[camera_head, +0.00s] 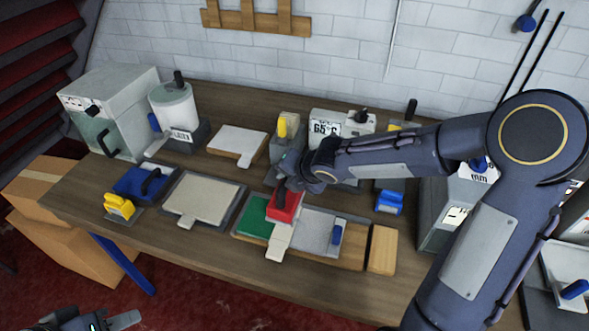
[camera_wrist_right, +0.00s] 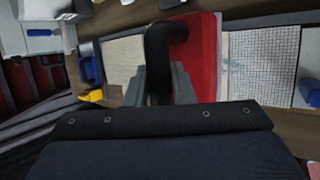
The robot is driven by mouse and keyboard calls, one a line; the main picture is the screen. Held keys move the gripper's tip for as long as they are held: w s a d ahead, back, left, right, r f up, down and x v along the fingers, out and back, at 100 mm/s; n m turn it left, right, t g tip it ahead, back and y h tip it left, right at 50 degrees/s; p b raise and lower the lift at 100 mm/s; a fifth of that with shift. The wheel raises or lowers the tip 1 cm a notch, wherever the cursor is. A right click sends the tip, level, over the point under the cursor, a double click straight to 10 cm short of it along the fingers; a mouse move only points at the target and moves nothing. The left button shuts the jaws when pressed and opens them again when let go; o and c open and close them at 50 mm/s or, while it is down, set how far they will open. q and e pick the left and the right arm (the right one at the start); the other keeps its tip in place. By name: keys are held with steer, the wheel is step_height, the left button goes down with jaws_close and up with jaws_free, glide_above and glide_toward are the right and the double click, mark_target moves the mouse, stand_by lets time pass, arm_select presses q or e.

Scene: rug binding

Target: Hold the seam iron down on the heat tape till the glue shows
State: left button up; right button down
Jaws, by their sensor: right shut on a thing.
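The seam iron (camera_head: 285,208) is a red block with a black handle. It sits across the middle of the work on the bench, between a green piece (camera_head: 255,224) and a grey gridded piece (camera_head: 316,230). A pale strip (camera_head: 279,243), perhaps the heat tape, runs out from under its front. My right gripper (camera_head: 286,184) is shut on the iron's handle from above. In the right wrist view the handle (camera_wrist_right: 160,50) stands between the fingers, with the red body (camera_wrist_right: 205,60) behind. The iron hides what is under it; no glue can be made out. My left gripper (camera_head: 105,321) is cut by the bottom edge, away from the bench.
A beige pad in a tray (camera_head: 203,199), a blue block (camera_head: 143,183) and a yellow clamp-like piece (camera_head: 119,207) lie to the left. A wooden block (camera_head: 382,250) is at the right. Machines, including a white canister (camera_head: 174,104), line the back. The bench's front left is clear.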

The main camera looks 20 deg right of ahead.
mark_target(290, 192)
steer(key=shift+f+b, duration=2.8)
steer(key=shift+f, duration=0.05)
steer(key=shift+f+b, duration=0.35)
steer(key=shift+f, duration=0.05)
steer(key=shift+s+f, duration=0.15)
steer(key=shift+f, duration=0.25)
stand_by(2.8)
steer(key=shift+r, duration=0.1)
steer(key=shift+r+p, duration=0.75)
steer(key=shift+w+r+p, duration=0.2)
steer(key=shift+r+p, duration=2.35)
steer(key=shift+r, duration=0.4)
